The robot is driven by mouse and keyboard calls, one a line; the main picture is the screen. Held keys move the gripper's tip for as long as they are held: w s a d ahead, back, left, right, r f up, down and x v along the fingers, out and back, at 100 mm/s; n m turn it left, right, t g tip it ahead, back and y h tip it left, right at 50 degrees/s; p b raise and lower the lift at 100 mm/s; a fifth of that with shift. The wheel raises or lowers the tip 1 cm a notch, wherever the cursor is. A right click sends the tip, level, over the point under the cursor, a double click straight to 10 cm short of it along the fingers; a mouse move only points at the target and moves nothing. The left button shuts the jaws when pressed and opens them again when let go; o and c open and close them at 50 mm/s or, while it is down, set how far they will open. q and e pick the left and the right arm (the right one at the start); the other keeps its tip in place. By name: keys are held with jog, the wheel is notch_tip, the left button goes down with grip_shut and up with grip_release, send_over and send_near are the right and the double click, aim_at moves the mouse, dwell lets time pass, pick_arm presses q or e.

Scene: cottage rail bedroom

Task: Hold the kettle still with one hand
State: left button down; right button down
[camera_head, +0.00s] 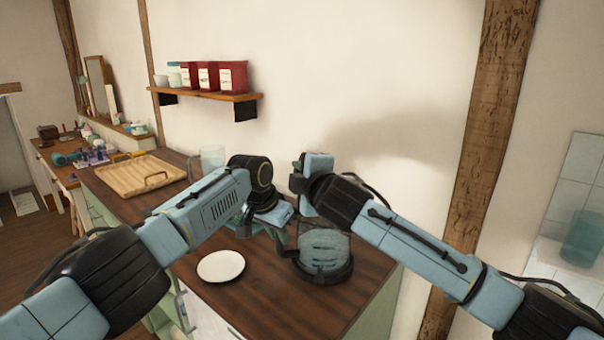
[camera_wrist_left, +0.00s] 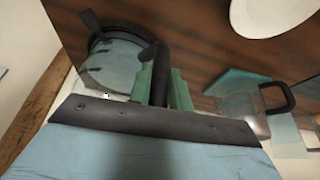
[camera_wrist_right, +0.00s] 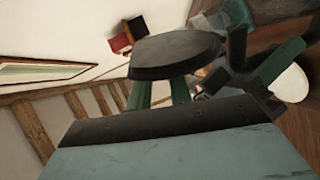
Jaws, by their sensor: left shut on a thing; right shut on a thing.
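The glass kettle (camera_head: 324,249) stands upright on its black base on the wooden counter. It also shows in the left wrist view (camera_wrist_left: 112,65). My left gripper (camera_wrist_left: 163,84) is shut on the kettle's black handle (camera_wrist_left: 157,62), at the kettle's left side in the head view. My right gripper (camera_wrist_right: 160,88) is shut on a black round lid (camera_wrist_right: 175,52), over the kettle.
A white plate (camera_head: 221,266) lies on the counter (camera_head: 262,300) left of the kettle. A wall shelf (camera_head: 205,93) holds red canisters (camera_head: 232,76).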

dwell(0.3)
jog(key=c, duration=1.3)
grip_release()
jog(key=shift+s, duration=0.1)
jog(key=v, duration=1.1)
jog(key=shift+s, duration=0.35)
jog(key=shift+d, duration=0.1)
pick_arm(q)
jog(key=c, duration=1.2)
grip_release()
jog(key=shift+r, duration=0.15)
